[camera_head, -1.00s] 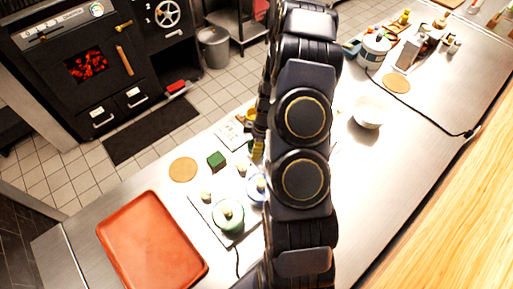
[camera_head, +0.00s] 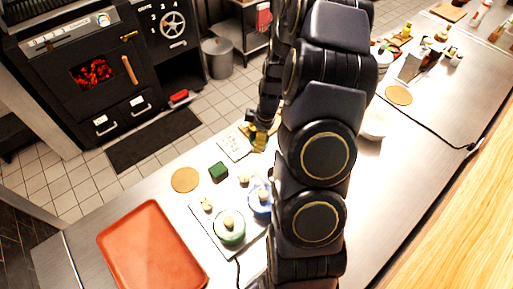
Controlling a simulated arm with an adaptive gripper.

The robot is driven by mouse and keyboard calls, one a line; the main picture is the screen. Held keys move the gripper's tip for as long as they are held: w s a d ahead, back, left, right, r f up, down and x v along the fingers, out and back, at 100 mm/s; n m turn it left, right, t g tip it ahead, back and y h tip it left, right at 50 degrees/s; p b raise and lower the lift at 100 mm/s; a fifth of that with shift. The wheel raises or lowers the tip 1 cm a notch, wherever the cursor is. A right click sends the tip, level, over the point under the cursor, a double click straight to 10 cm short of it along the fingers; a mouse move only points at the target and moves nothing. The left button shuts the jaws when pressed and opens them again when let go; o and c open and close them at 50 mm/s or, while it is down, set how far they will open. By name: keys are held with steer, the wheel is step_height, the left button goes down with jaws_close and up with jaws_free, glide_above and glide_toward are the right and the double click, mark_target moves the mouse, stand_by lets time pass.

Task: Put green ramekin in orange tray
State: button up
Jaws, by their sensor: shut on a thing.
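The orange tray (camera_head: 153,247) lies flat and empty on the steel counter at the lower left. My gripper (camera_head: 257,137) is small and partly hidden by my arm, over the counter's far edge, up and to the right of the tray. It is shut on a small greenish-yellow thing, too small and covered to identify. I cannot make out a green ramekin for certain. A dark green block-like thing (camera_head: 218,171) stands on the counter left of my gripper, apart from it. A green lidded pot (camera_head: 229,229) stands nearer, right of the tray.
A blue pot (camera_head: 260,201) stands beside the green pot on a pale plate with small knob-like things. A round cork mat (camera_head: 185,179) lies behind the tray. A white card (camera_head: 235,146) lies near my gripper. My arm covers the middle of the counter.

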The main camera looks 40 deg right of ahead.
steer(key=shift+r, duration=0.75)
steer(key=w+a+n, duration=0.3)
steer(key=a+n, duration=0.1)
steer(key=a, duration=0.5)
steer(key=n+g, duration=0.2)
steer(key=n, duration=1.2)
glide_above(149, 260)
step_height(149, 260, down, 2)
steer(key=shift+w+d+f, duration=0.1)
steer(key=shift+f, duration=1.75)
steer(key=shift+d+f, duration=0.1)
steer(key=shift+f, duration=1.7)
steer(key=o, duration=1.1)
steer(key=shift+f, duration=0.15)
steer(key=shift+c, duration=0.2)
